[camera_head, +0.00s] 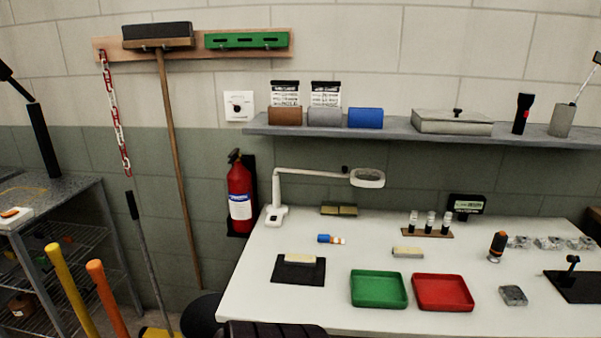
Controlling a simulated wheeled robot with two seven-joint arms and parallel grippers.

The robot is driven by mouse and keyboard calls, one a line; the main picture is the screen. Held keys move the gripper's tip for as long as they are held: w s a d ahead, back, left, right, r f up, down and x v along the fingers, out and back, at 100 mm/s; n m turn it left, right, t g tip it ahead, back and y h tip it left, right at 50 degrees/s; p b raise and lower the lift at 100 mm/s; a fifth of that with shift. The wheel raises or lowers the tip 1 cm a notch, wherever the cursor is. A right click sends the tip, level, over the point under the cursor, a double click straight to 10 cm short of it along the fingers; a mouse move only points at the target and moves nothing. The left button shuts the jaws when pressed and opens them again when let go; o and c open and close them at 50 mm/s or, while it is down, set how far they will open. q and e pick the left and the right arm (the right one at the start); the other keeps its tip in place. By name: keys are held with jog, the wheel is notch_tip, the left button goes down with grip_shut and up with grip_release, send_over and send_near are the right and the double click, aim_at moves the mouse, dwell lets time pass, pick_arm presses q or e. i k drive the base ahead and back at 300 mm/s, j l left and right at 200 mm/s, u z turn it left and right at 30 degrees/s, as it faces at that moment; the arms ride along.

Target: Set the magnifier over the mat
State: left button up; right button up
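The magnifier (368,178) is a white ring head on a jointed white arm (310,172). Its base (277,216) stands at the back left of the white table. The head is raised above the back of the table, to the right of and behind the black mat (283,277). The mat lies flat at the front left of the table, with a pale block (300,259) on it. A second black mat (578,292) lies at the right edge of the view. Neither of my grippers can be seen.
A green tray (378,289) and a red tray (443,293) lie right of the mat. A blue-and-orange item (330,239) and a pale block (407,252) lie behind. A vial rack (428,232) stands further back. A shelf (390,133) overhangs the table's back.

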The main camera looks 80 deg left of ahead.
aim_at(354, 182)
jog(key=u, duration=2.15)
